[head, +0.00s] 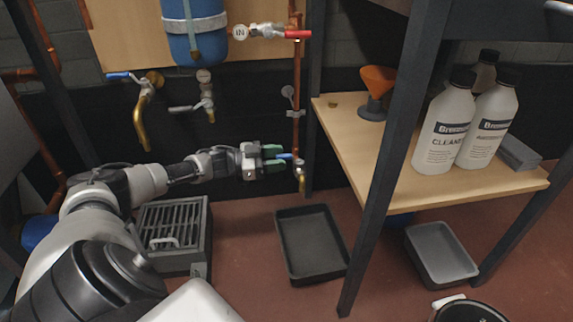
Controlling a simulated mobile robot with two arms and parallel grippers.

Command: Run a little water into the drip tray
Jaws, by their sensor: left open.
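The drip tray, a shallow black rectangular tray (337,272), lies on the red floor below a small brass drain tap (301,177) on the copper pipe. My left gripper (275,158), with green finger pads, is open and reaches in from the left at the lever. The lever's end is at or between the fingers; I cannot tell whether they touch it. No water stream shows. My right gripper is not in view.
A black slatted floor drain box (172,232) stands left of the tray. A shelf (400,190) with white bottles (445,130) and an orange funnel (377,80) is at right. A grey tray (440,254) is under it.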

